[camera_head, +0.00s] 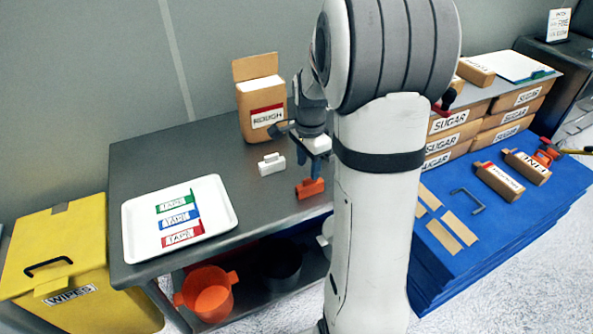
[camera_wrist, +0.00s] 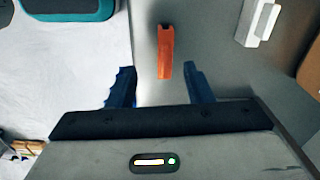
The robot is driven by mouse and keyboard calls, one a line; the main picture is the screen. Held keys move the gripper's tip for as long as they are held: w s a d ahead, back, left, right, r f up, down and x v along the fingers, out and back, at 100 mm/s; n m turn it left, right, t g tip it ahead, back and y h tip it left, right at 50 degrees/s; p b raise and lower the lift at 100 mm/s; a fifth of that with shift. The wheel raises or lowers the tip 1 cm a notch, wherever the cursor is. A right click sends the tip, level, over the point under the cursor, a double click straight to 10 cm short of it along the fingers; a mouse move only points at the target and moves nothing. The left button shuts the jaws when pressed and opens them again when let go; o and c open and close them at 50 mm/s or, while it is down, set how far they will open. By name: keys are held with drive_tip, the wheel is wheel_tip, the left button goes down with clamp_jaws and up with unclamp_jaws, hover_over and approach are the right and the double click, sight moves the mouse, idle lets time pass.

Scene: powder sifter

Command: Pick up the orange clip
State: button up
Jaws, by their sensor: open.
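The orange clip (camera_head: 310,188) lies on the grey table near its front edge, just below my gripper in the head view. In the wrist view the orange clip (camera_wrist: 166,52) lies lengthwise ahead of the gap between my fingers, a little nearer the right finger. My gripper (camera_wrist: 160,86) is open with blue fingers apart and nothing between them. My gripper also shows in the head view (camera_head: 317,168), above the clip and partly hidden by my arm.
A white clip-like block (camera_head: 271,164) lies left of the orange clip. A box labelled ROUGH (camera_head: 262,110) stands behind it. A white tray (camera_head: 133,230) with several tape labels is at the left. An orange pot (camera_head: 207,293) sits on the shelf below.

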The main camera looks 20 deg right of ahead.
sight(310, 184)
drive_tip(key=shift+w+d+f+m, duration=0.25)
drive_tip(key=shift+d+f+m, duration=0.05)
drive_tip(key=shift+f, duration=0.15)
drive_tip(key=shift+w+d+f+m, duration=0.2)
drive_tip(key=shift+d+f+m, duration=0.1)
drive_tip(key=shift+f, duration=0.15)
wheel_tip(310, 184, down, 7)
drive_tip(key=shift+f, duration=0.15)
clamp_jaws()
